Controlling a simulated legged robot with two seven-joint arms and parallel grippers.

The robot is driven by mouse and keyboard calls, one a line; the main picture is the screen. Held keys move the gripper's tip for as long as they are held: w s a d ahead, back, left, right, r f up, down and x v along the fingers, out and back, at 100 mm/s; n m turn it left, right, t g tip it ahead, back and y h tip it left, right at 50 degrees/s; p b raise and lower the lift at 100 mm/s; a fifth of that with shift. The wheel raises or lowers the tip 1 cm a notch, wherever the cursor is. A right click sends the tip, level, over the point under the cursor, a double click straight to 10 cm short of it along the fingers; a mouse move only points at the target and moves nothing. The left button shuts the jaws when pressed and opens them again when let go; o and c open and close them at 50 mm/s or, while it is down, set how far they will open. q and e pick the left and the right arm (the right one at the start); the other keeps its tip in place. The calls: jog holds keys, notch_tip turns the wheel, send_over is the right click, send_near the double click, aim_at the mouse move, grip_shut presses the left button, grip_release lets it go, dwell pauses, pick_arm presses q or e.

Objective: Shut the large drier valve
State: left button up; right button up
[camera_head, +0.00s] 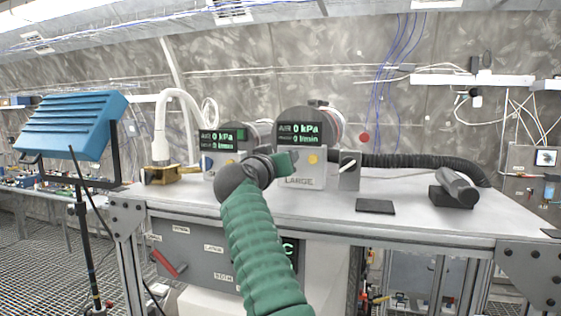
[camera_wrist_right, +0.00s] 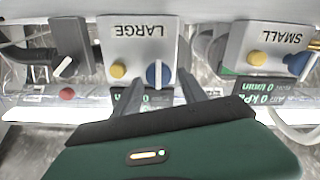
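The large drier (camera_head: 308,128) stands on the bench in the head view, its front panel marked LARGE (camera_head: 299,181). Upside down in the right wrist view, that panel (camera_wrist_right: 136,38) carries a yellow button (camera_wrist_right: 118,71) and a round blue knob (camera_wrist_right: 153,74) with a white bar. My right gripper (camera_wrist_right: 160,84) is open, its two fingers spread on either side below the knob; contact cannot be told. In the head view my right arm hides the knob. A grey box with a white lever (camera_head: 347,165) stands beside the panel. My left gripper is not in view.
The small drier (camera_head: 221,140) stands left of the large one. A black hose (camera_head: 425,163) runs right along the bench (camera_head: 400,220). A black flat pad (camera_head: 375,206) and a dark cylinder device (camera_head: 456,188) lie on the right. A blue lamp (camera_head: 72,123) stands left.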

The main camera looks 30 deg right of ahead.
jog(key=shift+o, duration=0.5)
jog(key=shift+w+d+f, duration=0.2)
jog(key=shift+s, duration=0.1)
jog(key=shift+s+a+f+b, duration=0.1)
jog(key=shift+s+a+b, duration=0.2)
jog(key=shift+b, duration=0.1)
jog(key=b+v, duration=0.1)
jog(key=v, duration=0.1)
jog(key=b+v, duration=0.1)
jog(key=v, duration=0.1)
jog(key=b+v, duration=0.2)
jog(key=shift+w+a+f, duration=0.1)
jog(key=shift+a+f, duration=0.05)
jog(key=shift+f, duration=0.2)
jog(key=b+v, duration=0.3)
jog(key=v, duration=0.6)
jog(key=shift+a+r, duration=0.4)
jog(key=shift+d, duration=0.15)
